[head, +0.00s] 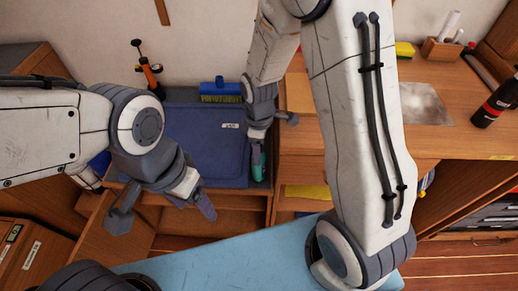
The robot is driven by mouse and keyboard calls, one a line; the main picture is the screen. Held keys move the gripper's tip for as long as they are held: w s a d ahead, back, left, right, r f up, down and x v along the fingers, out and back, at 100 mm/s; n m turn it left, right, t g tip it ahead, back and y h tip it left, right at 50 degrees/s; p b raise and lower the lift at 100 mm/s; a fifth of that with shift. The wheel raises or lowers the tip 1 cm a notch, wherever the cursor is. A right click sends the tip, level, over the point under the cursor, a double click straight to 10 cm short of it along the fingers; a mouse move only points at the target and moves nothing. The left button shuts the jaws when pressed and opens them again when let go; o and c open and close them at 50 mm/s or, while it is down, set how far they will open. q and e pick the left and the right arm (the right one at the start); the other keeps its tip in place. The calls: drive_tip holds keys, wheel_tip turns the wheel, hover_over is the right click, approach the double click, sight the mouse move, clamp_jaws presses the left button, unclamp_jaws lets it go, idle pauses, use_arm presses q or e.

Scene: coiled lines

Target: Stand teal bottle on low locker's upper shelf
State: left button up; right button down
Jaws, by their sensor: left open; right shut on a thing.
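The teal bottle (258,165) shows as a small upright strip below my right gripper (259,145), at the right edge of a blue labelled panel or bin. My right gripper is shut on it, and the hand and forearm hide most of the bottle. A low wooden unit with open compartments (235,201), which looks like the low locker, lies below the blue part. I cannot tell its upper shelf clearly, nor whether the bottle touches anything. My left gripper (196,198) is open and empty in front of the unit, left of the bottle.
A blue brush (220,90) and an orange-black tool (149,72) are at the back. A light-blue surface (235,262) spans the front.

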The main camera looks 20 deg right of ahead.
drive_tip(key=shift+c, duration=0.5)
unclamp_jaws()
drive_tip(key=shift+f, duration=0.1)
